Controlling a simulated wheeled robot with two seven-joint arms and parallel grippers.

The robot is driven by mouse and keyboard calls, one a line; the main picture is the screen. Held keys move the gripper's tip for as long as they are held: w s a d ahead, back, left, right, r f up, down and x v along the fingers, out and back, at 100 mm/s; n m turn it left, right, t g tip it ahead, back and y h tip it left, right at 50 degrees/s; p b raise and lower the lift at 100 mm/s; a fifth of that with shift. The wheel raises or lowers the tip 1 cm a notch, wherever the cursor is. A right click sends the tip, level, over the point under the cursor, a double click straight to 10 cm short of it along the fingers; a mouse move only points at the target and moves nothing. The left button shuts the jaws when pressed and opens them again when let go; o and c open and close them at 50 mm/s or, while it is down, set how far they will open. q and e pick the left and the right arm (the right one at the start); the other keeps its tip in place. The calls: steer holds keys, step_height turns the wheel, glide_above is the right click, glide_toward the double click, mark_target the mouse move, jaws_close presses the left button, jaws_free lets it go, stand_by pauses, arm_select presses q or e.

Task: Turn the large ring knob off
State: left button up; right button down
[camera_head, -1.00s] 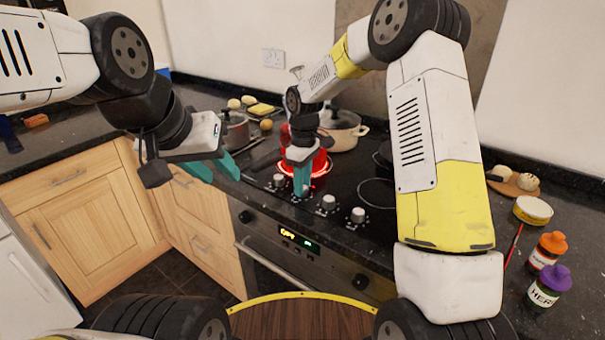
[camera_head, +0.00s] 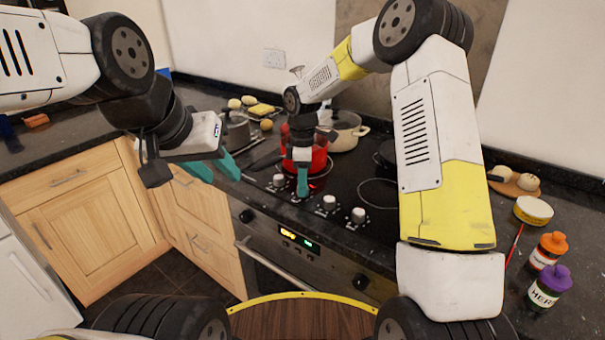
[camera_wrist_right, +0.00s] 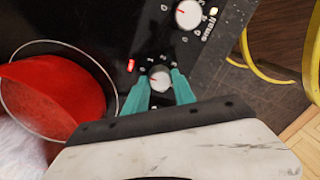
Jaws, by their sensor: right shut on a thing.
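A small white round knob (camera_wrist_right: 159,79) sits on the black hob between the teal fingertips of my right gripper (camera_wrist_right: 160,88) in the right wrist view. The gripper is shut on it. In the head view my right gripper (camera_head: 303,190) reaches down to the row of hob knobs and hides the held one. A red light (camera_wrist_right: 131,65) is lit beside the knob. The red pot (camera_wrist_right: 40,95) stands inside a thin pale ring with no glow there. My left gripper (camera_head: 226,180) is open and empty, left of the hob.
Other white knobs (camera_head: 329,202) (camera_head: 358,215) are close on the right and one (camera_head: 279,181) on the left. A cream pot (camera_head: 345,130) stands behind. Spice jars (camera_head: 548,250) and a round tin (camera_head: 533,210) stand on the right counter. A yellow rim (camera_wrist_right: 262,70) shows in the wrist view.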

steer(key=c, duration=1)
jaws_free()
steer(key=shift+c, duration=0.2)
steer(key=shift+w+r, duration=0.2)
steer(key=shift+r, duration=3.7)
